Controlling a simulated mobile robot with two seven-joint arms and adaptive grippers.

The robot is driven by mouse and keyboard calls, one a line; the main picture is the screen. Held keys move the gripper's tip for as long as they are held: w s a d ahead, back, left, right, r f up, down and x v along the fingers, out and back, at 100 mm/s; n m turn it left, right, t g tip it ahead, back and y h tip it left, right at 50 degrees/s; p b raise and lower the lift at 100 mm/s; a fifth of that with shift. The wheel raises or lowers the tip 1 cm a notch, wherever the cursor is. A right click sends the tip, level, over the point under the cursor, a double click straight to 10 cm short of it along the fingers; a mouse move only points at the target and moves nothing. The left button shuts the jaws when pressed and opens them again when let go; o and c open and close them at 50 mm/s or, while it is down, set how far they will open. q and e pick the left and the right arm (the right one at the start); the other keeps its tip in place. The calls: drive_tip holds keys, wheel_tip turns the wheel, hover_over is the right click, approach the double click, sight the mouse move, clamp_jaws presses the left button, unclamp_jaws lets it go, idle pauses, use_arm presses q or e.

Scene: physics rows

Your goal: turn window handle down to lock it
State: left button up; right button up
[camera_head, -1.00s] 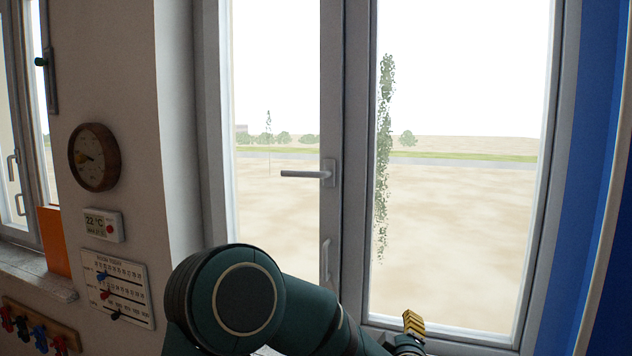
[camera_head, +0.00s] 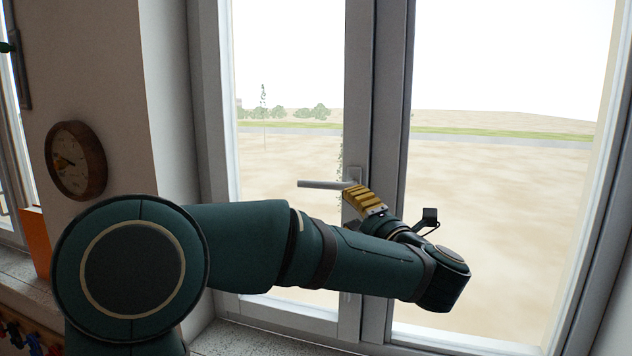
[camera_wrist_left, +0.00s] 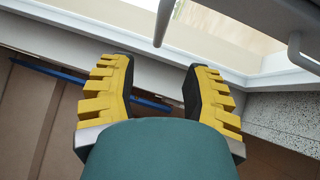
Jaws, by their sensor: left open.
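The grey window handle (camera_head: 322,184) sits on the middle frame post and points left, about level. Its bar (camera_wrist_left: 163,22) also shows at the top of the left wrist view. My left gripper (camera_head: 364,202), with yellow ribbed fingers, is close to the handle's pivot side in the head view and partly covers its mounting plate. In the wrist view the left gripper (camera_wrist_left: 159,68) is open with nothing between its fingers. The bar's end lies above the gap between the fingertips; I cannot tell its depth. My right gripper is not in view.
A bent grey bar (camera_wrist_left: 297,50) stands at the right of the wrist view. A speckled sill (camera_wrist_left: 285,115) runs below the window. A blue rod (camera_wrist_left: 55,72) passes behind the fingers. A round clock (camera_head: 76,160) hangs on the left wall.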

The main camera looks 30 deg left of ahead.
sight(323, 186)
use_arm(q)
drive_tip(key=p+x, duration=0.3)
drive_tip(key=x, duration=1)
drive_tip(key=shift+a, duration=0.15)
clamp_jaws()
